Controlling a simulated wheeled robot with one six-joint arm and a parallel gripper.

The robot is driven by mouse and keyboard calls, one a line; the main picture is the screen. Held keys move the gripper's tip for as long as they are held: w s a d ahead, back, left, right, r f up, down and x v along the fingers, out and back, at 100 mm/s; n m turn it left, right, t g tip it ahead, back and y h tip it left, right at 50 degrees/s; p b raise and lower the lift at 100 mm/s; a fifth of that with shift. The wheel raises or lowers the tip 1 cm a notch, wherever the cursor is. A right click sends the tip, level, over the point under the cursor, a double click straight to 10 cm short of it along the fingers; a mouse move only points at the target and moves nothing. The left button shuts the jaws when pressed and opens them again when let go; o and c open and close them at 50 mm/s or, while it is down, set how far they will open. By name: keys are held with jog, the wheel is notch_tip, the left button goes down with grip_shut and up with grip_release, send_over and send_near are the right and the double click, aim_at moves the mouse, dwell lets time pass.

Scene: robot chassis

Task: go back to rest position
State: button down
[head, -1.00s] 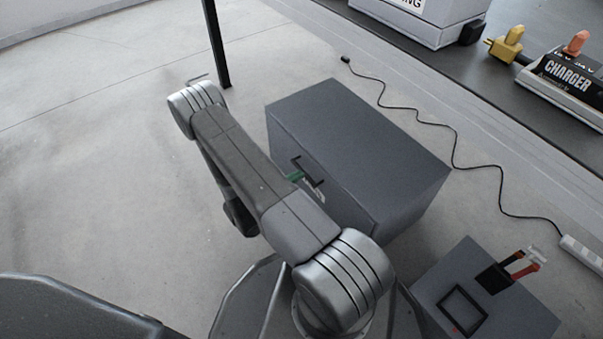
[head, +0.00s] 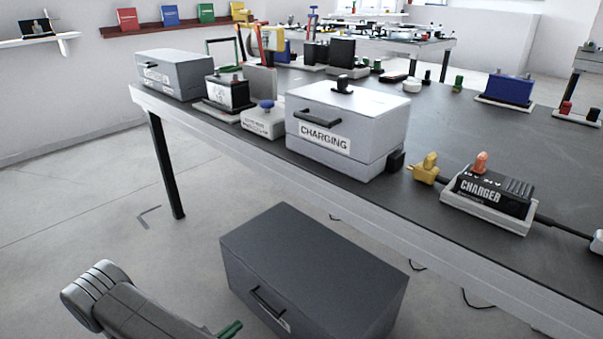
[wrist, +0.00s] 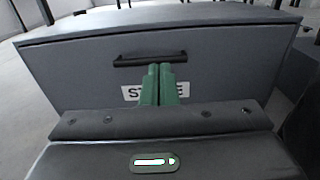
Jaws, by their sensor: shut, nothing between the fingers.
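My gripper (wrist: 159,84) shows in the wrist view with its two green fingers together and nothing between them. It points at the front of a dark grey storage box (wrist: 60,75) with a black handle and a partly covered white label. I cannot tell the exact gap, but the fingers look apart from the handle. In the head view the grey box (head: 310,255) stands on the floor. My arm shows at the bottom left, with a green bit of my gripper (head: 230,329) beside the box front.
A dark-topped table (head: 440,150) stands behind the box. On it are a white charging box (head: 350,130), a charger (head: 490,192), a yellow plug (head: 427,168) and several other items. A black table leg (head: 166,165) stands at the left. The floor on the left is clear.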

aim_at(276, 295)
jog(key=b+x, duration=0.3)
jog(key=x, duration=1)
jog(key=shift+d, duration=0.1)
jog(key=shift+w+d, duration=0.3)
jog(key=shift+r, duration=0.1)
